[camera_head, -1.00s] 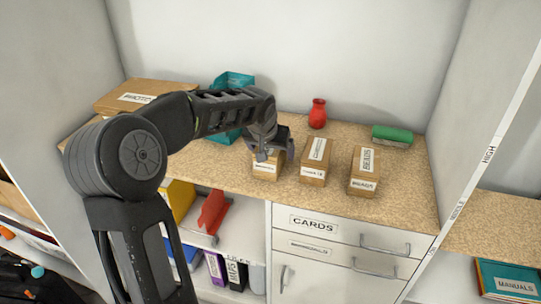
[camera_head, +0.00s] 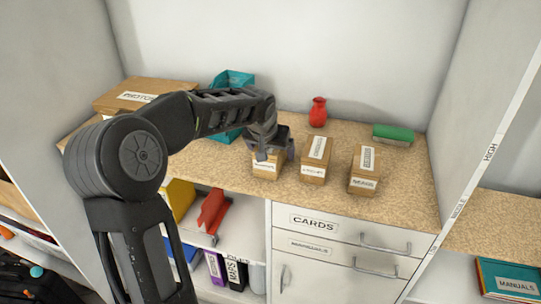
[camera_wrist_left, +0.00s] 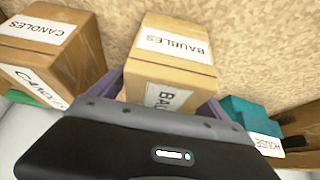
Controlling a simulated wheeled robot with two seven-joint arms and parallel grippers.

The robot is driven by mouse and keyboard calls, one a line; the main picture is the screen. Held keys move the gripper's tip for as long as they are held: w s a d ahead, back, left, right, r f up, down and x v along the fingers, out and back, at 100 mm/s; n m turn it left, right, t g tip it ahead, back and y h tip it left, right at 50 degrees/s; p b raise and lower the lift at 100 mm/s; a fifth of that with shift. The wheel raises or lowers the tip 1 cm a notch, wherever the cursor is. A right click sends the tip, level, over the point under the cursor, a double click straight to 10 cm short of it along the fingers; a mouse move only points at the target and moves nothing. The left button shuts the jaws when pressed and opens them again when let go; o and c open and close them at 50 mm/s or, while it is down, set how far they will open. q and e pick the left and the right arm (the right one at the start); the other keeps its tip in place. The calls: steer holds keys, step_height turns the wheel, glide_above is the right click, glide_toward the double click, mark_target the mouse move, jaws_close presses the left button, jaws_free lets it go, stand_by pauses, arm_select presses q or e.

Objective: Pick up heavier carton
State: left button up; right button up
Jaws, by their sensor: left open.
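Three small brown cartons stand in a row on the speckled counter. The left one is the baubles carton (camera_head: 267,171); its label reads BAUBLES in the left wrist view (camera_wrist_left: 172,66). The middle one is the candles carton (camera_head: 315,160), also at the left of the wrist view (camera_wrist_left: 50,48). The right one is the beads carton (camera_head: 364,172). My left gripper (camera_head: 276,156) is open over the baubles carton. In the wrist view its fingers show on either side of that carton's near end; contact cannot be told. My right gripper is not in view.
A teal bin (camera_head: 232,82) and larger boxes (camera_head: 150,92) stand at the left. A red vase (camera_head: 318,112) and a green object (camera_head: 393,134) are behind the cartons. Shelf side walls bound the counter; its front right (camera_head: 405,205) is clear.

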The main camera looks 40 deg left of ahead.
arm_select(q)
steer(key=shift+c, duration=0.2)
jaws_close()
stand_by(0.9)
steer(key=shift+r, duration=0.1)
